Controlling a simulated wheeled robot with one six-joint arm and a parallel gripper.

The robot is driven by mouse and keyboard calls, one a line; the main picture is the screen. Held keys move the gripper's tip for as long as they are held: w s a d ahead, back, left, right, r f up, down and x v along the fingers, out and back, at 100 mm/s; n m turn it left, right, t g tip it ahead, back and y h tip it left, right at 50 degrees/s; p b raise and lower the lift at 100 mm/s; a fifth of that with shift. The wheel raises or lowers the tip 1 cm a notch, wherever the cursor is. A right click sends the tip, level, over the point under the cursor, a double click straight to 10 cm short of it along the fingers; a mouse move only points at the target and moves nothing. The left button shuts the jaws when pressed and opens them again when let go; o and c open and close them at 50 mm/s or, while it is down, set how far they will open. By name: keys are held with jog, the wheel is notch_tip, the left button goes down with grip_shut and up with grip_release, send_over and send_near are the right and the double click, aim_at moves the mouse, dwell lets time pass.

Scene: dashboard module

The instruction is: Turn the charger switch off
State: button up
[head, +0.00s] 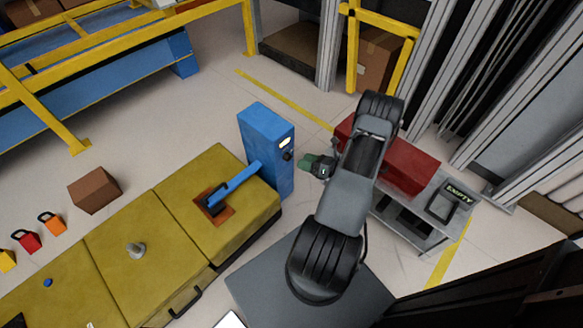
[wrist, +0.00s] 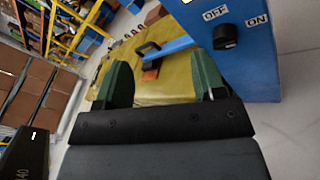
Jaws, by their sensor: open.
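The charger is a blue upright box (head: 265,140) standing beside the yellow bench in the head view. Its black rotary switch (wrist: 227,37) shows in the wrist view between the labels OFF on the left and ON on the right. The switch also shows in the head view (head: 288,155). I cannot tell for certain which label its pointer faces. My gripper (head: 308,162) is just right of the charger's switch face, apart from it. In the wrist view my gripper (wrist: 160,80) has its two green fingers spread with nothing between them.
A yellow bench (head: 130,240) with a blue-handled lever (head: 235,183) is left of the charger. A red box (head: 410,165) sits on a grey cart (head: 425,230) behind my arm. A brown carton (head: 95,190) and padlocks lie at the left. Open floor lies behind the charger.

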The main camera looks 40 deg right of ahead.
aim_at(290, 159)
jog(key=s+d+f+m+t+h+b, duration=0.25)
jog(key=f+m+h, duration=0.3)
jog(key=f, duration=0.35)
jog(key=shift+m+y, duration=0.35)
jog(key=b+x, duration=0.1)
jog(key=x, duration=0.7)
jog(key=b+x, duration=0.1)
jog(key=x, duration=0.3)
jog(key=shift+w+d+b, duration=0.3)
jog(key=shift+w, duration=0.1)
jog(key=shift+c, duration=0.3)
jog(key=c, duration=0.9)
jog(key=shift+o, duration=0.2)
